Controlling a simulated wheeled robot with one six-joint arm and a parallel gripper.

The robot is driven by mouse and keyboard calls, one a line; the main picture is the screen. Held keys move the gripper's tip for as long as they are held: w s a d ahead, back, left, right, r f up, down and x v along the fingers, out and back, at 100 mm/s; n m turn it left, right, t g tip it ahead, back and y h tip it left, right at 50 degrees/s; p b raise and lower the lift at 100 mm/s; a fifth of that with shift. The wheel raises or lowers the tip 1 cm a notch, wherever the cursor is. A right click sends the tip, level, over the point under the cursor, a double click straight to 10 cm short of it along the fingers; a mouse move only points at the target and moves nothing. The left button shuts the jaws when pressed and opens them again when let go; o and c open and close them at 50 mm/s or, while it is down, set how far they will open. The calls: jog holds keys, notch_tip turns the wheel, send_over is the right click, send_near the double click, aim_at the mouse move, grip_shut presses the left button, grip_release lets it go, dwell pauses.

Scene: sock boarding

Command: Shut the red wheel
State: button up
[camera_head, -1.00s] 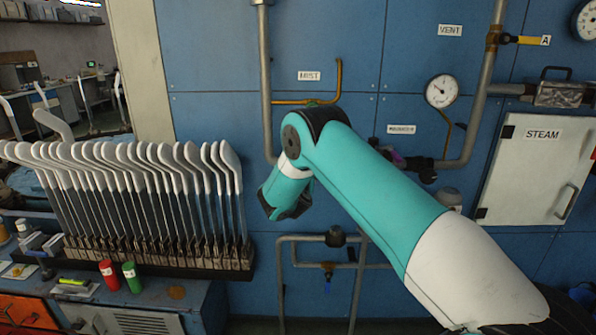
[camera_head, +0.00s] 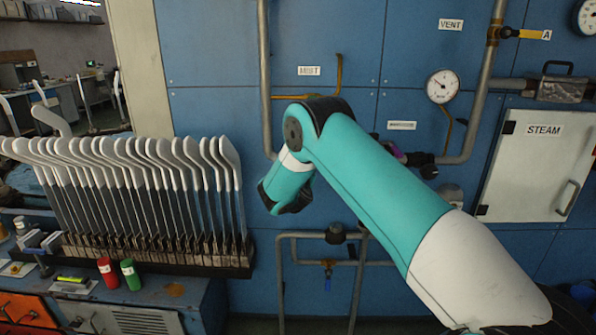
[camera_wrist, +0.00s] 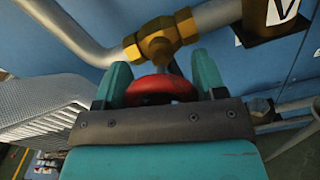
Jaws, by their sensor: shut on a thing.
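The red wheel (camera_wrist: 160,88) sits on a brass valve (camera_wrist: 160,43) in the wrist view, between the two teal fingers of my gripper (camera_wrist: 161,82). The fingers are shut on the wheel's rim from both sides. The wheel's near edge is partly hidden behind the dark plate of my gripper. In the head view my arm covers the wheel and the gripper's fingers, so neither shows there.
Grey pipes run to the valve along the blue wall panel (camera_head: 215,60). A rack of white-topped sock boards (camera_head: 120,200) stands at left. A STEAM cabinet (camera_head: 535,165) and a round gauge (camera_head: 443,86) are at right. A red can (camera_head: 108,272) and green can (camera_head: 131,274) stand lower left.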

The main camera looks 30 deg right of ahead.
jog(key=m+b, duration=0.1)
jog(key=m, duration=0.1)
jog(key=m+b, duration=0.3)
jog(key=m, duration=0.1)
jog(key=shift+s+d+f+m, duration=0.1)
jog(key=shift+d+f+m, duration=0.05)
jog(key=shift+f+m, duration=0.15)
jog(key=m+b, duration=1.2)
jog(key=b, duration=0.1)
jog(key=f+m+b, duration=0.1)
jog(key=m+b, duration=0.5)
jog(key=m, duration=0.1)
jog(key=shift+f+b, duration=0.1)
jog(key=shift+b, duration=0.3)
jog(key=m+b, duration=0.6)
jog(key=shift+a, duration=0.2)
jog(key=shift+w+a+r+m+b, duration=0.1)
jog(key=shift+r+m+b, duration=0.05)
jog(key=shift+m+b, duration=2.55)
jog(key=shift+w+a+r+m+b, duration=0.15)
jog(key=shift+m+b, duration=1.55)
jog(key=shift+m, duration=1.95)
jog(key=shift+w+a+r+m+b, duration=0.1)
jog(key=shift+r+m+b, duration=0.1)
jog(key=shift+m+b, duration=2.5)
jog(key=shift+m+p, duration=0.45)
jog(key=shift+m, duration=0.2)
